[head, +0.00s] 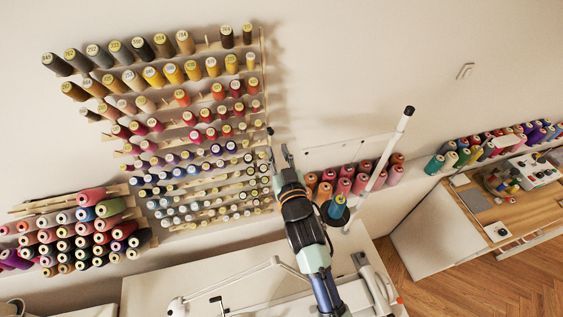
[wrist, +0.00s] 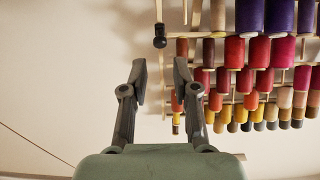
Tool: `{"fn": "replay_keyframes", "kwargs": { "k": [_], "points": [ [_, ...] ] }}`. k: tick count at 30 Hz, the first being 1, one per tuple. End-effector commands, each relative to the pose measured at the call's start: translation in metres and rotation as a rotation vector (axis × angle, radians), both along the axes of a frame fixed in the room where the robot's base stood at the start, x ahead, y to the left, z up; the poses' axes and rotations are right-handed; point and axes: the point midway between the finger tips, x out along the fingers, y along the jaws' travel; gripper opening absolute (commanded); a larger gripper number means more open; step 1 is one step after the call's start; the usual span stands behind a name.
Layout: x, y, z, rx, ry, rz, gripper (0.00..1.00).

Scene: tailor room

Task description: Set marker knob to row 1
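The marker knob (head: 270,131) is a small black knob at the right edge of the wall thread rack, about midway up its height. In the wrist view the knob (wrist: 160,41) is at the top centre, at the end of a thin pale vertical strip. My gripper (head: 278,150) is raised near the rack's right edge, close below the knob in the head view. In the wrist view my gripper (wrist: 160,75) has its two fingers spread with nothing between them. The knob appears beyond the fingertips and apart from them. No row numbers are readable.
The thread rack (head: 262,60) holds several rows of coloured spools left of my gripper. Pink and orange spools (head: 345,187) and a blue cone (head: 337,206) stand to its right, near a slanted white pole (head: 392,145). The wall above right is mostly bare.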

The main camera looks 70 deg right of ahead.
Motion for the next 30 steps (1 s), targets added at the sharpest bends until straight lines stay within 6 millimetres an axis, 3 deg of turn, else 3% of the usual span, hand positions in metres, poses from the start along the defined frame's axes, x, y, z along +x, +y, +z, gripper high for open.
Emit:
{"fn": "replay_keyframes", "kwargs": {
  "k": [6,16,20,22,30],
  "points": [
    [-0.023,0.030,0.000,0.000,0.000,0.001,0.29],
    [-0.027,0.035,0.001,-0.001,-0.001,0.000,0.29],
    [-0.028,0.032,-0.002,0.027,-0.050,-0.001,0.08],
    [-0.030,0.028,-0.007,0.085,-0.162,0.001,0.00],
    [-0.052,0.012,-0.042,0.555,-1.001,0.125,0.00]
  ]
}}
